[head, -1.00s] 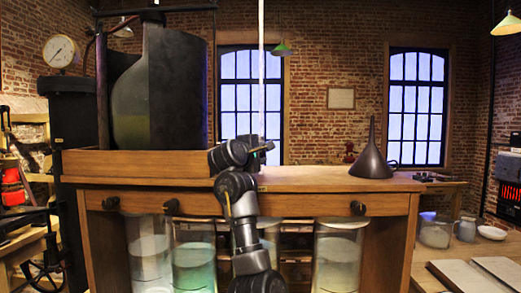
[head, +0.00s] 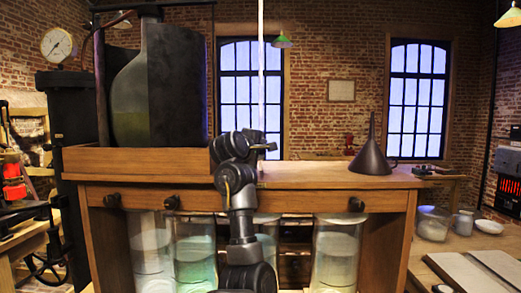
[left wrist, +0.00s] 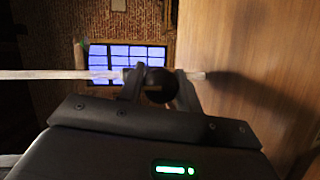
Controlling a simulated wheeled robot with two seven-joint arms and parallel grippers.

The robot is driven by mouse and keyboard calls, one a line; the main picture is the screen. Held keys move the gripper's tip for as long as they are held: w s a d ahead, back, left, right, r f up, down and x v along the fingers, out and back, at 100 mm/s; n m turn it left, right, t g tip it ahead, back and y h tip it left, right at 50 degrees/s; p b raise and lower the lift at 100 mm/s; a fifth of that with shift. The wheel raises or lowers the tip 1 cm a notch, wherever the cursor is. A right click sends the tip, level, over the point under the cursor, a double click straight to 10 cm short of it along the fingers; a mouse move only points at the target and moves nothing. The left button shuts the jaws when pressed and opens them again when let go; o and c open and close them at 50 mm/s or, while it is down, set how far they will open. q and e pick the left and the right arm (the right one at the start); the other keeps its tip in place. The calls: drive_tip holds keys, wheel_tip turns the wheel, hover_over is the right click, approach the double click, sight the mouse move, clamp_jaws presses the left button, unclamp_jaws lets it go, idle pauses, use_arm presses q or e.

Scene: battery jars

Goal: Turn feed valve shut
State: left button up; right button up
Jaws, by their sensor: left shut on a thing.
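A thin pale upright pipe (head: 262,75) comes down from above to the wooden stand top; in the left wrist view it runs sideways (left wrist: 60,74). A dark round piece (left wrist: 158,85), likely the feed valve's handle, sits in line with this pipe. My left gripper (left wrist: 160,88) is shut on it, one finger on either side. In the head view the left gripper (head: 265,147) is small, at the pipe just above the stand top, and my wrist hides part of it. The handle's angle cannot be told. My right gripper is not in view.
A dark funnel (head: 371,158) stands on the stand top (head: 310,174) at right. A large dark vessel (head: 172,85) stands at left. Glass jars (head: 336,255) stand under the stand, with dark knobs (head: 356,204) on its front rail. The top between pipe and funnel is clear.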

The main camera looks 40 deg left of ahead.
use_arm(q)
drive_tip(key=o, duration=0.6)
drive_tip(key=shift+d+f, duration=0.1)
drive_tip(key=shift+f, duration=0.2)
drive_tip(key=o, duration=0.4)
drive_tip(key=shift+r, duration=0.15)
drive_tip(key=shift+c, duration=0.2)
drive_tip(key=shift+s, duration=0.1)
drive_tip(key=b+v, duration=0.3)
drive_tip(key=v, duration=0.7)
drive_tip(key=shift+s, duration=0.25)
drive_tip(key=shift+d, duration=0.1)
